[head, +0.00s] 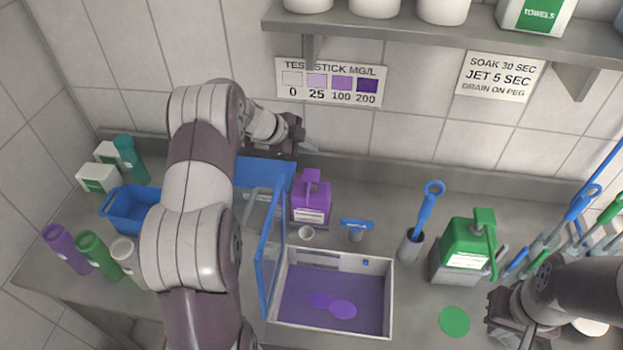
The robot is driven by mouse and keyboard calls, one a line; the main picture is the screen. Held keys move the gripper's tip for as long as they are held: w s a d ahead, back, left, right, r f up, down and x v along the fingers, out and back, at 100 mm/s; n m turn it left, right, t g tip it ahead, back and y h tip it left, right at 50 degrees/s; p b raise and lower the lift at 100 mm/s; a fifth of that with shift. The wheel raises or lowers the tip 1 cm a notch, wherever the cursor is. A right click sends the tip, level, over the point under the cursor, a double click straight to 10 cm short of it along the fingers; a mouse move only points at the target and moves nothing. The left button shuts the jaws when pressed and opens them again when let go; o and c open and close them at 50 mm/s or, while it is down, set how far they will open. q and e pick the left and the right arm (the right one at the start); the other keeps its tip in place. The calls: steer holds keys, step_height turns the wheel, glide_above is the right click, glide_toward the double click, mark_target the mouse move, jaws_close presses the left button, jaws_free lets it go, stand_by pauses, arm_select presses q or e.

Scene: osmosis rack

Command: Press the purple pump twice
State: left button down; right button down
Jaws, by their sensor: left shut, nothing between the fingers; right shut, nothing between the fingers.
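The purple pump (311,200) stands upright on the counter near the back wall, with a purple body, a pale label and a purple pump head on top. My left gripper (306,146) is shut and empty, above and slightly behind the pump head, apart from it in the picture. My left arm hides part of the counter to the left. My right gripper (492,316) is at the lower right, near the counter's front, shut and empty; its fingers are hard to make out.
An open box (393,285) with purple liquid and a raised blue-framed lid (270,250) sits in front of the pump. A green pump (466,247) and a blue-handled tool (426,208) stand right. A shelf (420,38) hangs above.

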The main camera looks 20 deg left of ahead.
arm_select(q)
steer(key=b, duration=0.5)
glide_above(308, 176)
step_height(308, 176, down, 6)
steer(key=shift+w+d+r, duration=0.1)
steer(key=shift+r, duration=0.1)
steer(key=shift+f, duration=0.35)
steer(key=shift+f, duration=0.15)
stand_by(1.0)
steer(key=shift+f, duration=0.35)
